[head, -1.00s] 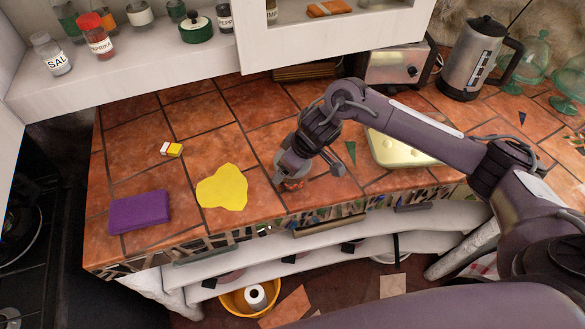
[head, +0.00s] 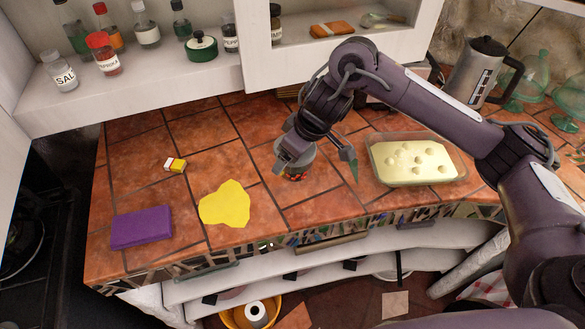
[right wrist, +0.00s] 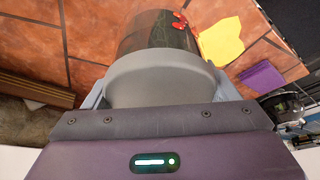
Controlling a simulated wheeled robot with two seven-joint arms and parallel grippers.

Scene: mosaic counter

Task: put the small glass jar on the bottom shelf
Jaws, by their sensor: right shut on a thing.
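The small glass jar (right wrist: 158,32) has a wide grey lid (right wrist: 165,78) and something red shows inside. My right gripper (head: 318,158) is shut on the jar, with its fingers at either side of the lid in the right wrist view. In the head view the jar (head: 295,176) is mostly hidden below the gripper, over the middle of the tiled counter. A white wall shelf (head: 120,108) at the upper left carries several jars and bottles. Other white shelves (head: 235,277) run below the counter's front edge. My left gripper is not in view.
A yellow cloth-like patch (head: 225,204), a purple book-like block (head: 141,228) and a small yellow-white box (head: 175,164) lie on the counter. A glass dish of pale food (head: 415,160) is to the right, a kettle (head: 482,72) behind it. The shelf's front strip is free.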

